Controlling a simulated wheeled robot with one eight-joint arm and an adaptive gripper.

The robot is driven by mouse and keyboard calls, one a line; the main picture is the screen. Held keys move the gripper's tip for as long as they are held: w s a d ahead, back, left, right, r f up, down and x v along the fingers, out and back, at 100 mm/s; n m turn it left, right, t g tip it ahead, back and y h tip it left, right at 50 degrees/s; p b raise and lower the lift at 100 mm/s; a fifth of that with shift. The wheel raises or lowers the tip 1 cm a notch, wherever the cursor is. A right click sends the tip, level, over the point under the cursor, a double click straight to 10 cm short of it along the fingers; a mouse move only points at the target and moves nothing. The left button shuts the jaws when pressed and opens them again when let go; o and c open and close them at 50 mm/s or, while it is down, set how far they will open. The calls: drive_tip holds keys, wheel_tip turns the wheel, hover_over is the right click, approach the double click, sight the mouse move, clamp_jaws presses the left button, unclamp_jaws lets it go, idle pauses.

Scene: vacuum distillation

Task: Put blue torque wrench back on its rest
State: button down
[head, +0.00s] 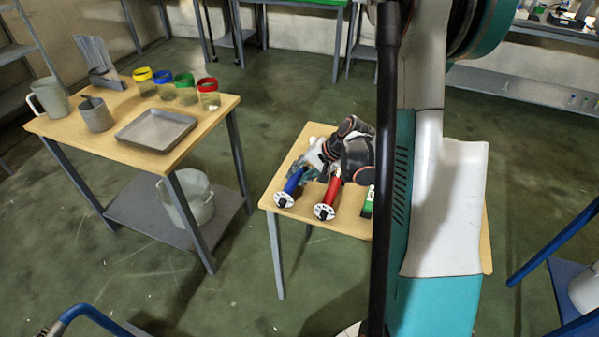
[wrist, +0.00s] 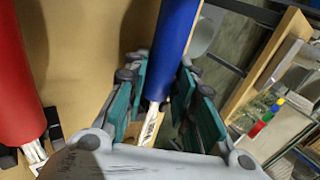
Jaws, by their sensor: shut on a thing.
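The blue torque wrench (head: 291,182) is at the left end of the small wooden table (head: 279,173), its white round end toward the front edge. In the wrist view its blue handle (wrist: 174,42) and silver shaft (wrist: 150,122) run between the teal finger pads. My gripper (head: 311,165) is shut on the wrench near where handle meets shaft; the wrist view shows its fingers (wrist: 160,85) on both sides. The arm partly hides this in the head view. I cannot tell whether the wrench touches its rest, which I cannot make out.
A red wrench (head: 329,192) lies close to the right of the blue one, and a green one (head: 368,203) is partly behind my arm. A taller table (head: 215,108) on the left holds a tray (head: 157,130), jars and mugs. Floor is free between the tables.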

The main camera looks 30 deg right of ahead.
drive_tip(key=c, duration=1.2)
unclamp_jaws()
drive_tip(key=shift+c, duration=0.2)
drive_tip(key=v, duration=1.2)
drive_tip(key=shift+a, duration=0.1)
